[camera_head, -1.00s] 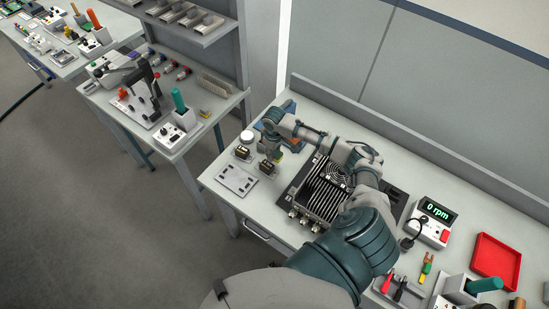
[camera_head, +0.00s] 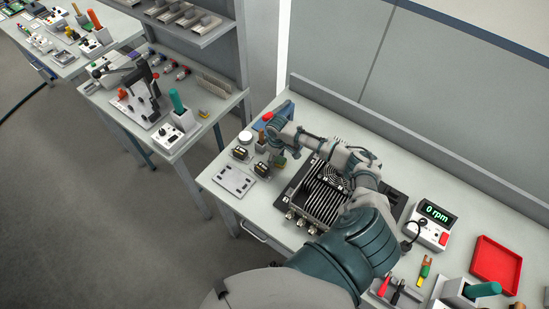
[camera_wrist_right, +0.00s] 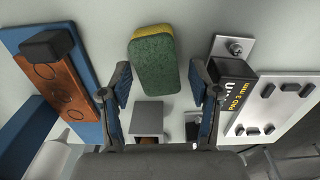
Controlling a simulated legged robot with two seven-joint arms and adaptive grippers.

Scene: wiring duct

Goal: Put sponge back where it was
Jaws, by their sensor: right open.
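The sponge (camera_wrist_right: 153,62), green with a yellow side, lies on the pale bench top in the right wrist view. It sits between and beyond my right fingertips, apart from both as far as I can tell. In the head view only a small yellow-green part of the sponge (camera_head: 281,162) shows beside my gripper. My right gripper (camera_wrist_right: 160,72) is open and empty above it. In the head view the right gripper (camera_head: 271,150) points down at the bench's left end. My left gripper is not in view.
A blue board with a copper plate (camera_wrist_right: 55,80) lies left of the sponge. A black block marked PAD (camera_wrist_right: 233,82) and a white plate (camera_wrist_right: 270,105) are close on the right. A grey box (camera_wrist_right: 148,120) stands nearer. The finned unit (camera_head: 322,195) lies under my forearm.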

